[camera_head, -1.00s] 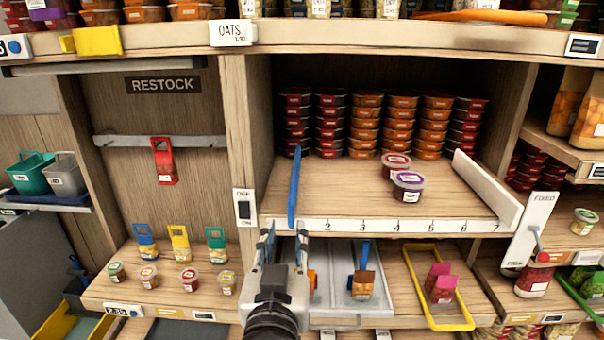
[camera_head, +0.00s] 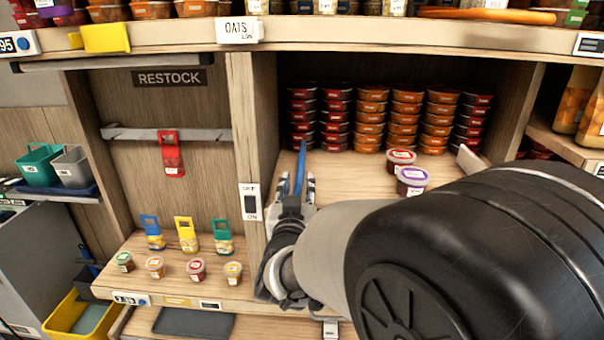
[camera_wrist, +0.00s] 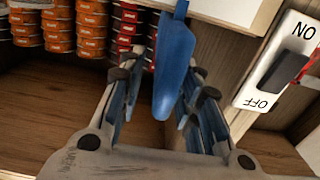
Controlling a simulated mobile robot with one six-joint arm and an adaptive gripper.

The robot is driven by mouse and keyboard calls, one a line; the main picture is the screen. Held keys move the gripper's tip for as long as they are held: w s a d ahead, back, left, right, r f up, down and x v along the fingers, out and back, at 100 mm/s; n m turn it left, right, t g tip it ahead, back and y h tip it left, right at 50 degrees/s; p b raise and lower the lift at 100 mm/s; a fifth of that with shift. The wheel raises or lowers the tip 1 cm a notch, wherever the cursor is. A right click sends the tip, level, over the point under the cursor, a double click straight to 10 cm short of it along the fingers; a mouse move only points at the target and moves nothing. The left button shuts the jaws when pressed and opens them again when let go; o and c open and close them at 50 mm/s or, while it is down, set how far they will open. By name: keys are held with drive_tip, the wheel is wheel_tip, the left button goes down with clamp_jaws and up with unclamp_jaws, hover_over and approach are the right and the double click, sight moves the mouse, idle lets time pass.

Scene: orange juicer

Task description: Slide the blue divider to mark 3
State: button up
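The blue divider (camera_head: 300,168) stands upright at the left end of the shelf in the head view. In the wrist view the blue divider (camera_wrist: 174,65) lies between my gripper's two fingers. My gripper (camera_head: 297,190) is at the divider's front edge. In the wrist view the fingers of my gripper (camera_wrist: 160,100) are apart, with visible gaps on both sides of the divider. The numbered strip with mark 3 is hidden behind my arm in the head view.
Two small tubs, one red-lidded (camera_head: 401,160) and one purple-lidded (camera_head: 412,180), stand on the shelf right of the divider. Stacked tubs (camera_head: 371,118) line the back. A switch plate (camera_head: 250,202) is on the post to the left. My arm covers the lower right.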

drive_tip(key=shift+w, duration=0.15)
drive_tip(key=shift+c, duration=0.2)
clamp_jaws()
idle(0.6)
